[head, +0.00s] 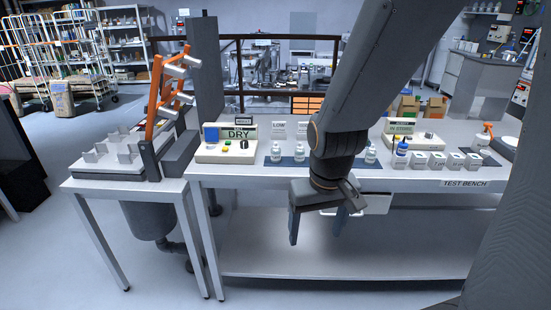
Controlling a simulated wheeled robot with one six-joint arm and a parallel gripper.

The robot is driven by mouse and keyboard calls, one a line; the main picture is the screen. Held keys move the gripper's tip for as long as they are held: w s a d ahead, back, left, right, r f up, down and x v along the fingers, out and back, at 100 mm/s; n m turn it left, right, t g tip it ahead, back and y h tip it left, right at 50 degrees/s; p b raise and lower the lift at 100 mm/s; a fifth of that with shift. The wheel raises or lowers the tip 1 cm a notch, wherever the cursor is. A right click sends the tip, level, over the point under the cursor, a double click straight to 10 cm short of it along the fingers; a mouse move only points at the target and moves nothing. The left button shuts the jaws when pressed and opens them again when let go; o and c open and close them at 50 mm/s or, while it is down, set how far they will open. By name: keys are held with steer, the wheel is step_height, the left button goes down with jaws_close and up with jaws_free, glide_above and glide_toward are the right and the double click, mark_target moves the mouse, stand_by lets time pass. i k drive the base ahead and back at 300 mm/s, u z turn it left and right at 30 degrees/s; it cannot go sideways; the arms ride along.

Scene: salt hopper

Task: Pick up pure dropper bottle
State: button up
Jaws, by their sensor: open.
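Small clear bottles with white caps stand on dark mats on the test bench (455,184). Two are left of my arm, one bottle (276,153) near a "LOW" sign (279,130) and another bottle (299,153) beside it. A third bottle (370,154) stands just right of my arm. A blue-capped bottle (401,155) stands farther right. I cannot read which is the pure dropper bottle. My gripper (317,227) is open and empty, fingers pointing down in front of the bench edge, apart from every bottle. My arm hides the middle of the bench.
A "DRY" control box (226,145) stands at the bench's left end. Several white cubes (437,161) and an orange-topped spray bottle (482,138) stand at the right. A side table (120,182) holds an orange frame (155,95). The lower shelf (300,252) is bare.

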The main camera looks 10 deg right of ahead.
mark_target(276, 150)
steer(key=k, duration=0.5)
steer(key=u, duration=1.9)
steer(key=i, duration=0.7)
steer(key=z, duration=1.85)
steer(key=i, duration=0.5)
steer(key=z, duration=0.05)
